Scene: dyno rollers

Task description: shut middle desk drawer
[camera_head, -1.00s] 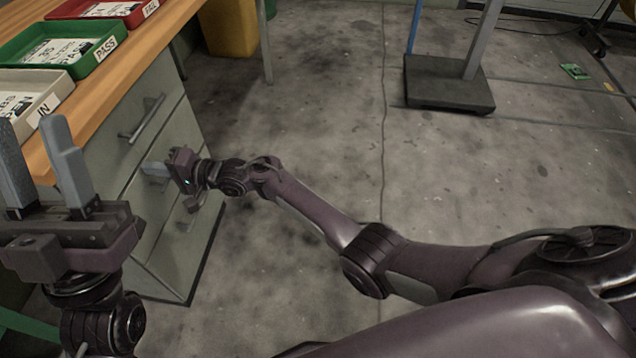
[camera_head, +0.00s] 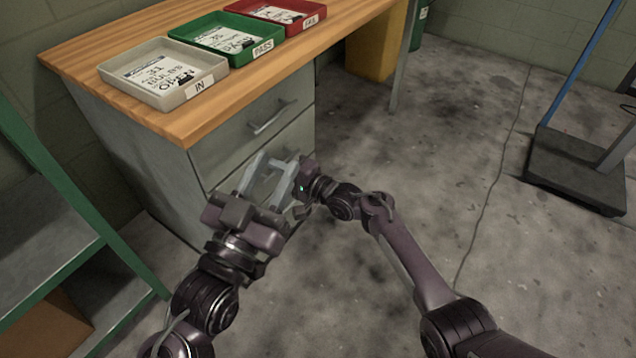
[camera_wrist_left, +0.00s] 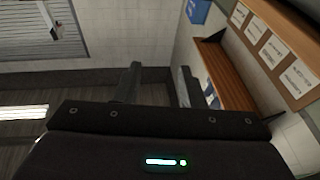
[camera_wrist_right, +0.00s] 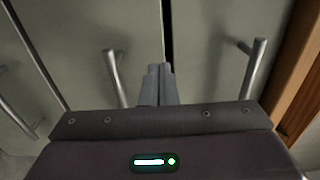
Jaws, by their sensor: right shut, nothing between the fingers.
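The grey desk's drawer fronts show in the head view below the wooden top. The top drawer (camera_head: 238,140) looks closed. The middle drawer (camera_wrist_right: 95,35) is mostly hidden behind my grippers in the head view. In the right wrist view its handle (camera_wrist_right: 117,78) lies left of my right gripper (camera_wrist_right: 160,72), beside a dark seam with the top drawer. I cannot tell whether it is fully flush. My right gripper is shut and empty, its fingertips pointing at the drawer fronts near that seam. My left gripper (camera_head: 268,172) is open and empty, overlapping the drawers in the head view.
Grey (camera_head: 110,70), green (camera_head: 180,36) and red (camera_head: 310,24) trays stand on the desktop (camera_head: 190,128). A green-framed shelf (camera_head: 75,190) is at the left. A wheeled platform (camera_head: 575,185) stands at the far right. The floor between is clear.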

